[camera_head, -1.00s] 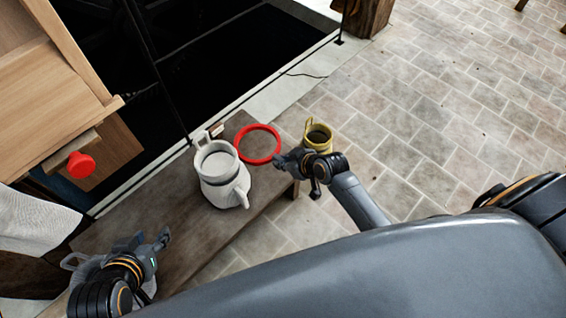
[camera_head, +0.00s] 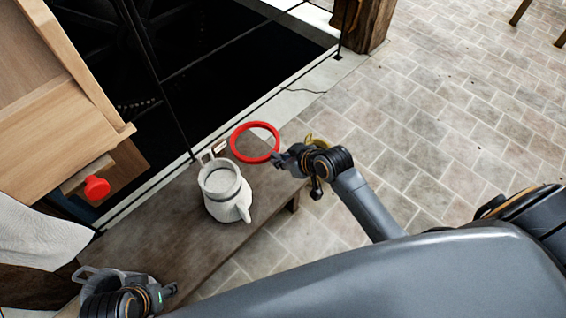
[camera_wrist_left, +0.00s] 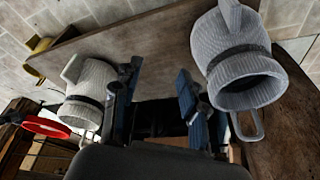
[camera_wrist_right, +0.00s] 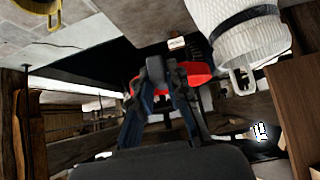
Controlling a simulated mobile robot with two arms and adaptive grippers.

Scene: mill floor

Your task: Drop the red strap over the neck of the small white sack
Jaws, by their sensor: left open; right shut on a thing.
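The red strap (camera_head: 255,142) is a stiff round loop. My right gripper (camera_head: 279,159) is shut on its near right edge and holds it beside the white sack, not over it. In the right wrist view the strap (camera_wrist_right: 200,74) shows behind the fingers. The white sack (camera_head: 229,202) stands upright on the bench, with a dark band below its open top and loops at its sides. A second, greyer sack (camera_head: 98,292) stands by my left gripper (camera_head: 168,291), partly hidden by it. In the left wrist view that gripper (camera_wrist_left: 158,78) is open and empty between both sacks (camera_wrist_left: 88,78) (camera_wrist_left: 238,52).
The dark wooden bench (camera_head: 190,235) is bare between the sacks. A yellow container (camera_head: 318,141) is mostly hidden behind my right gripper. A wooden cabinet with a red knob (camera_head: 97,187) stands at left. A dark pit (camera_head: 230,70) lies beyond the bench.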

